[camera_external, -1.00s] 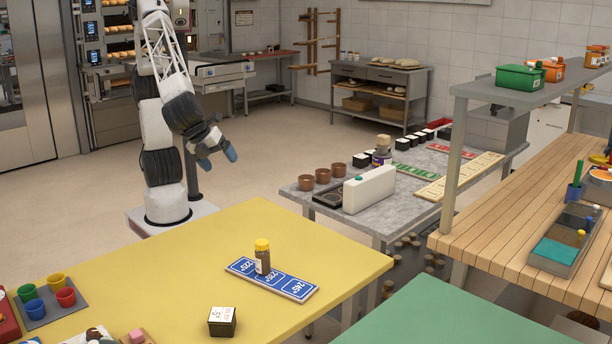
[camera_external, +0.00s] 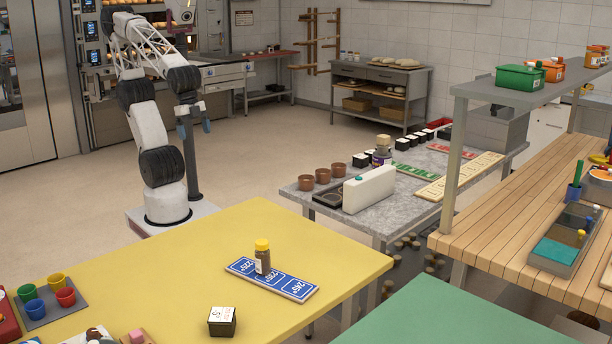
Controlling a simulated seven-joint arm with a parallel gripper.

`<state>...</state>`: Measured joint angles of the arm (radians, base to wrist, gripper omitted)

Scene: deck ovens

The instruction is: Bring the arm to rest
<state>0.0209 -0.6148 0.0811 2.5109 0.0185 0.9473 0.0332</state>
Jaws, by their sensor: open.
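My gripper (camera_external: 193,127) hangs pointing down to the right of my folded arm, above the floor and clear of the tables. Its blue-tipped fingers are apart and nothing shows between them. My arm stands on its base behind the yellow table (camera_external: 190,262). A yellow-capped jar (camera_external: 262,257) stands upright on the blue numbered board (camera_external: 272,279) on that table, well away from my gripper.
A dark box with a pale label (camera_external: 222,321) and several coloured cups on a grey tray (camera_external: 45,312) are on the yellow table. The grey table (camera_external: 411,204) to the right holds brown pots, a white container (camera_external: 369,189) and boards. The floor (camera_external: 270,160) between is open.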

